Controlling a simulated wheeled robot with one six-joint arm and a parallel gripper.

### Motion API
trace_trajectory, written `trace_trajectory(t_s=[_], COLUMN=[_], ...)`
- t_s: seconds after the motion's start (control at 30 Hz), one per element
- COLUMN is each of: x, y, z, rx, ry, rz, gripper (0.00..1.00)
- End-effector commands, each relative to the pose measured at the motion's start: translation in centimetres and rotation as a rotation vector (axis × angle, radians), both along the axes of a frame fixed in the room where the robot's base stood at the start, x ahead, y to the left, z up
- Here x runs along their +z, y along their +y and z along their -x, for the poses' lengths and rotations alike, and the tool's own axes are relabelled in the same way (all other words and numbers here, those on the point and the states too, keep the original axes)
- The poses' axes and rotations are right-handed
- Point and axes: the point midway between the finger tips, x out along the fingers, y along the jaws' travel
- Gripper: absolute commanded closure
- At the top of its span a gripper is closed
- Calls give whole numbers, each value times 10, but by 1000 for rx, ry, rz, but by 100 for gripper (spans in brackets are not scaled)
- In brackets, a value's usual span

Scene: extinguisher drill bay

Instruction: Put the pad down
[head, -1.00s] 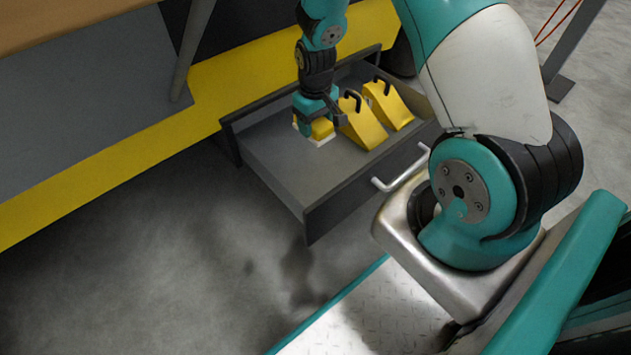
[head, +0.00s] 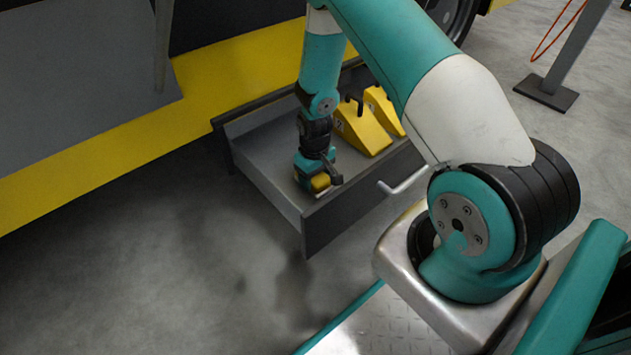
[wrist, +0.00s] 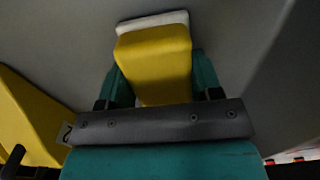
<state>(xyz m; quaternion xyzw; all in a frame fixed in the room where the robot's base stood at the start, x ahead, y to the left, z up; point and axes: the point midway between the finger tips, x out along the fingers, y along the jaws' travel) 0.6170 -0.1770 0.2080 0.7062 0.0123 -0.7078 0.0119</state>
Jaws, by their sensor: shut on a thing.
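The pad (wrist: 158,62) is a yellow block with a white layer at its far end, seen between the teal fingers in the wrist view. My gripper (head: 318,183) is shut on the pad (head: 320,182) low in the open drawer, near its front wall. The head view shows only a little of the pad below the fingers. I cannot tell whether its white underside touches the drawer floor.
The open grey drawer (head: 262,160) has a dark front with a metal handle (head: 403,183). Two yellow wheel chocks (head: 362,133) with black handles stand in it, behind and right of my gripper. The drawer's left floor is bare.

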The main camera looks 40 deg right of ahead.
Motion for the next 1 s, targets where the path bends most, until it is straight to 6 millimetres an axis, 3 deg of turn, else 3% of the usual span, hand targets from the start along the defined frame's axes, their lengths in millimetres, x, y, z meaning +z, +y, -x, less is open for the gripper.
trace_trajectory(t_s=[0.37, 0.4, 0.5, 0.8, 1.0], x=[-6, -5, -5, -2, 33], y=[0, 0, 0, 0, 0], z=[-1, -1, -1, -1, -1], rx=[0, 0, 0, 0, 0], ry=[-2, -2, -2, -2, -4], rz=[0, 0, 0, 0, 1], gripper=[63, 34, 15, 15, 15])
